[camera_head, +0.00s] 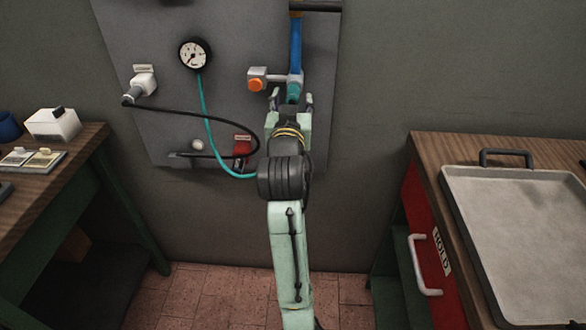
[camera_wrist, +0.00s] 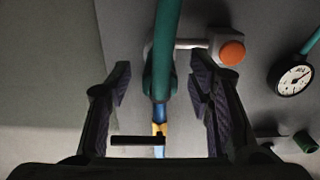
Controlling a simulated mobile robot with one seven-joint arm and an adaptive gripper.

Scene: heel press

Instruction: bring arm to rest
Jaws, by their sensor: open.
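My gripper (camera_head: 291,100) is open, held up in front of the grey wall panel (camera_head: 225,60). In the wrist view my gripper (camera_wrist: 160,90) has its two dark fingers spread, with a teal and blue hose (camera_wrist: 163,60) seen between them. The fingers look apart from the hose; the depth gap cannot be judged. My arm reaches up from the bottom middle of the head view.
An orange button (camera_head: 256,84) and a round gauge (camera_head: 195,54) are on the panel. A black cable (camera_head: 190,113) and teal hose (camera_head: 207,110) hang left of my arm. A wooden bench (camera_head: 60,175) stands left; a metal tray (camera_head: 520,235) lies on the right cabinet.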

